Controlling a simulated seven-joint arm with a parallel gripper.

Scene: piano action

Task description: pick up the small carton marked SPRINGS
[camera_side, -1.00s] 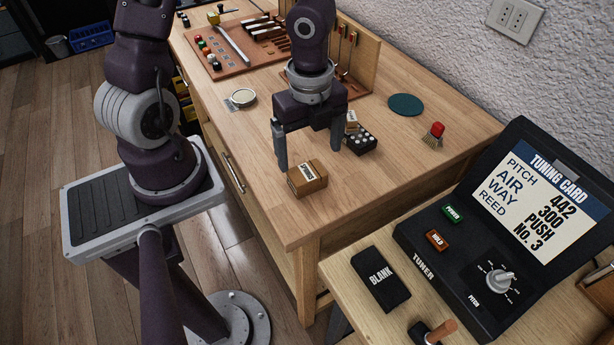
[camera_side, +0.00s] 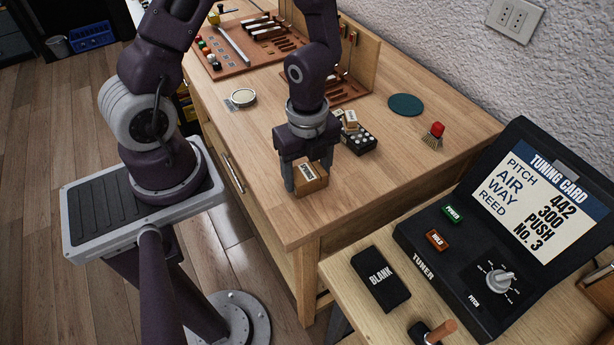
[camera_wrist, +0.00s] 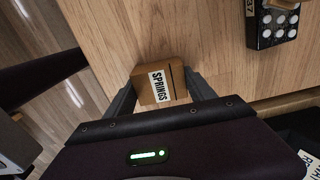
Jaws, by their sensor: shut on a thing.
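The small brown carton (camera_side: 309,183) marked SPRINGS sits at the near end of the wooden workbench. It also shows in the wrist view (camera_wrist: 162,85), with its white SPRINGS label facing the camera. My gripper (camera_side: 308,181) is over it from above, one finger on each side, shut on the carton. In the wrist view the two fingers (camera_wrist: 160,94) press against its left and right sides. I cannot tell any clear gap between the carton and the bench top.
A teal disc (camera_side: 406,105), a red-topped brush (camera_side: 436,134) and a round tin (camera_side: 243,97) are farther off. The bench's near edge is close; the tuner (camera_side: 480,230) is at right.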

